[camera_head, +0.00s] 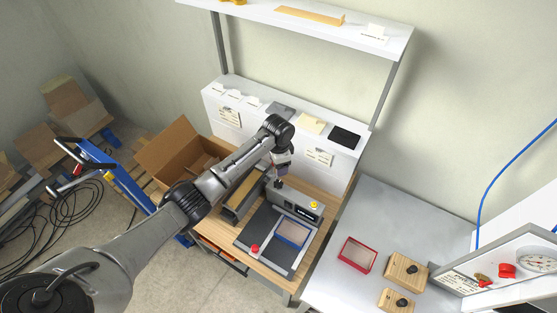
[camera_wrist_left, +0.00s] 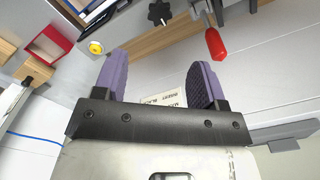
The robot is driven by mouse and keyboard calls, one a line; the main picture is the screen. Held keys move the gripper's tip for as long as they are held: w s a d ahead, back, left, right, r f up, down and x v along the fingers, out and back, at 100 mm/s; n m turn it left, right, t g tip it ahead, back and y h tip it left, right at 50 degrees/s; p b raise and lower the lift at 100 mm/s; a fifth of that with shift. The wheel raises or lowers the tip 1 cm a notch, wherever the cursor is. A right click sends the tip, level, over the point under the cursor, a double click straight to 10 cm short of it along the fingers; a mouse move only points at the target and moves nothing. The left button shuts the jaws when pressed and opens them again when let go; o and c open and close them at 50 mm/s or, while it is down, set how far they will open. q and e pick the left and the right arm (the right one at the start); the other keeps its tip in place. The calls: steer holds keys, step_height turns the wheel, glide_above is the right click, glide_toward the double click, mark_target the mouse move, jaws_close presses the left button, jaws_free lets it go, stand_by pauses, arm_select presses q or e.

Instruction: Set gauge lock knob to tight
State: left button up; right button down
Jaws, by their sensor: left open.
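My left gripper (camera_head: 280,178) is over the back of the box former (camera_head: 296,203) on the wooden bench. In the left wrist view its two purple finger pads (camera_wrist_left: 160,82) are wide apart with nothing between them. A black star-shaped knob (camera_wrist_left: 158,12), which looks like the gauge lock knob, lies beyond the fingertips, apart from them. A red-capped handle (camera_wrist_left: 215,42) is beside the right finger. I cannot tell from the knob whether it is tight or loose. In the head view my gripper hides that area. My right gripper is not in view.
A yellow button (camera_head: 314,205) and a red knob (camera_head: 255,248) are on the former. An open cardboard box (camera_head: 170,150) stands to its left. A red-rimmed tray (camera_head: 357,254) and wooden blocks (camera_head: 406,270) are on the grey table at right. A white shelf unit (camera_head: 215,108) closes off the back.

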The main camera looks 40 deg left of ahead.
arm_select(q)
steer(key=shift+r, duration=0.95)
steer(key=w+d+r+n+t+y, duration=0.1)
steer(key=w+r+t, duration=0.15)
steer(key=r, duration=0.35)
steer(key=w+d+r+n+t+y, duration=0.1)
steer(key=w+d+r+t, duration=0.15)
steer(key=r, duration=0.35)
steer(key=s+d+r+t+p, duration=0.1)
steer(key=s+d+r+t, duration=0.4)
steer(key=s+d+r, duration=0.15)
steer(key=s+d+f+g+p, duration=0.1)
steer(key=s+f, duration=0.4)
steer(key=s, duration=0.6)
steer(key=s+d+f+n+g+h+p, duration=0.1)
steer(key=s+f, duration=0.4)
steer(key=s, duration=0.7)
steer(key=s+d+f+n+g+h+p, duration=0.1)
steer(key=s+d+f+g+p, duration=0.2)
steer(key=s, duration=0.9)
step_height(320, 180, down, 3)
steer(key=shift+s+r+g, duration=0.1)
steer(key=shift+s+g, duration=0.1)
steer(key=shift+g, duration=0.5)
